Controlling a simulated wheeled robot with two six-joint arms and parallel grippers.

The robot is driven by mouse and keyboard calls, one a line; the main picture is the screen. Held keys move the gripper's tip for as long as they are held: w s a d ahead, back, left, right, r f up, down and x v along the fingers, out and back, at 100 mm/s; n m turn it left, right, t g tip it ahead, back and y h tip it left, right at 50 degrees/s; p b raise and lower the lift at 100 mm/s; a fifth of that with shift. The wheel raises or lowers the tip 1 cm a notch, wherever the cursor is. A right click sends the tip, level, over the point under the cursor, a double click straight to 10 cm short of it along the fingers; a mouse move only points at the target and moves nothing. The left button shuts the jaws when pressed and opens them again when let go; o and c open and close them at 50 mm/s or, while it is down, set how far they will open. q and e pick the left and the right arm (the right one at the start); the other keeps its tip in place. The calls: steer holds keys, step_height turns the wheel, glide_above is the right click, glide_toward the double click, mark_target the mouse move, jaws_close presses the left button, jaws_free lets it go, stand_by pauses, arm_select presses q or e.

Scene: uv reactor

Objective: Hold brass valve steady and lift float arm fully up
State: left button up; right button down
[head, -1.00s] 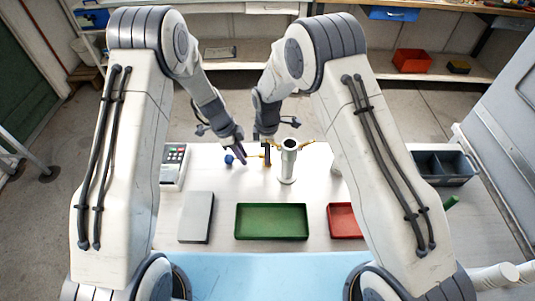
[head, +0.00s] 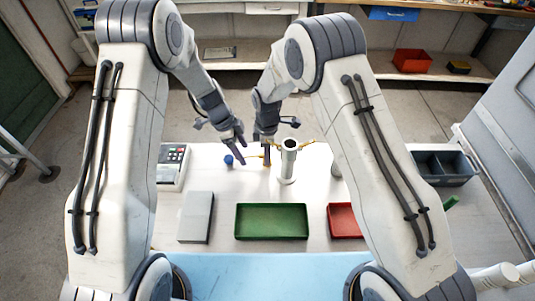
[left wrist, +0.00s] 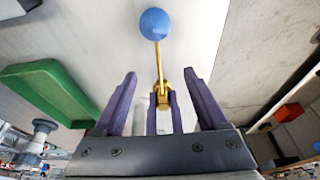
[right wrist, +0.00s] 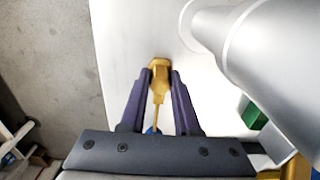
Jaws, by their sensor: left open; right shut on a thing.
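The brass valve (head: 266,158) stands on the pale table beside a white-grey column. My right gripper (head: 265,138) is shut on it from above; the right wrist view shows the brass body (right wrist: 159,70) between the fingertips. The thin brass float arm (left wrist: 158,60) runs from the valve to a blue ball (head: 228,160), which lies left of the valve in the head view. My left gripper (left wrist: 160,75) is open and empty. In the left wrist view its fingers frame the valve and my right fingertips, with the ball beyond them. The right fingers partly hide the valve.
The upright column (head: 288,165) is close to the right of the valve. A green tray (head: 271,221), a red tray (head: 342,219), a grey box (head: 196,217) and a keypad device (head: 171,165) stand around. Bare table lies between the valve and the green tray.

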arm_select(q)
steer(key=shift+r, duration=2.2)
arm_select(e)
steer(key=c, duration=0.6)
jaws_free()
steer(key=shift+o, duration=0.2)
